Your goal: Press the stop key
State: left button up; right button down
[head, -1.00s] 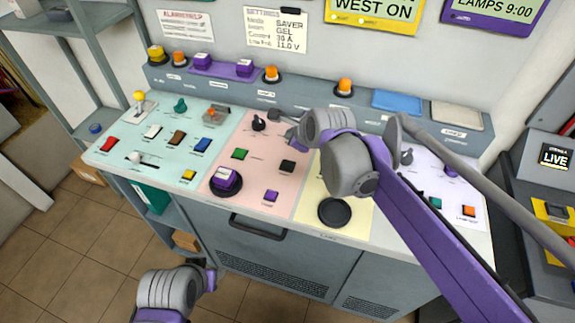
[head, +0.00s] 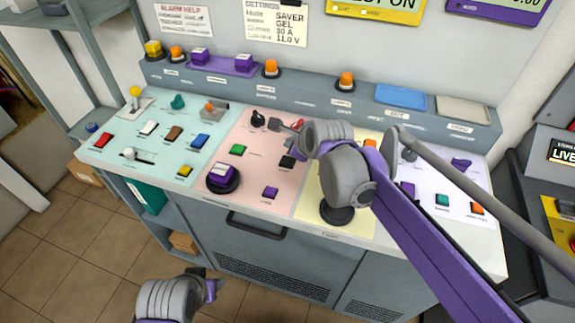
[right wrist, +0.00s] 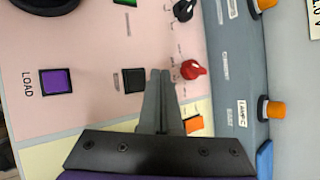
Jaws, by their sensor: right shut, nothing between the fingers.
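The stop key cannot be picked out for certain, because most key labels are too small to read. The pink panel section (head: 245,170) carries a green key (head: 237,149), a black key (head: 287,162) and a purple key (head: 270,192). In the right wrist view the purple key (right wrist: 56,82) is labelled LOAD. There the shut, empty right gripper (right wrist: 160,74) lies between the black key (right wrist: 134,80) and a red knob (right wrist: 193,69); contact cannot be judged. The right gripper also shows in the head view (head: 273,124). My left gripper (head: 213,287) is low in front of the desk, its fingers unclear.
A black rotary knob (head: 257,118) stands close to the right gripper. Orange lamps (head: 271,68) line the raised back ledge. My right arm covers part of the yellow section (head: 310,205).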

aim_at(290, 163)
notch_tip(290, 163, down, 3)
jog(key=shift+f+b, duration=0.1)
jog(key=shift+b, duration=0.55)
pick_arm(q)
notch_tip(290, 163, down, 2)
jog(key=shift+f, duration=0.1)
pick_arm(e)
jog(key=shift+f, duration=0.15)
jog(key=shift+f, duration=0.15)
dwell(1.1)
pick_arm(q)
jog(key=shift+f, duration=0.1)
pick_arm(e)
jog(key=shift+f, duration=0.25)
pick_arm(q)
jog(key=shift+s+f+b, duration=0.1)
jog(key=shift+f+b, duration=0.1)
jog(key=shift+b, duration=0.1)
pick_arm(e)
jog(key=shift+f, duration=0.45)
pick_arm(q)
jog(key=shift+r, duration=0.15)
pick_arm(e)
jog(key=shift+r, duration=0.15)
pick_arm(q)
jog(key=shift+r+p, duration=0.7)
jog(key=shift+p, duration=0.1)
pick_arm(e)
jog(key=shift+r, duration=0.7)
jog(key=shift+r, duration=0.1)
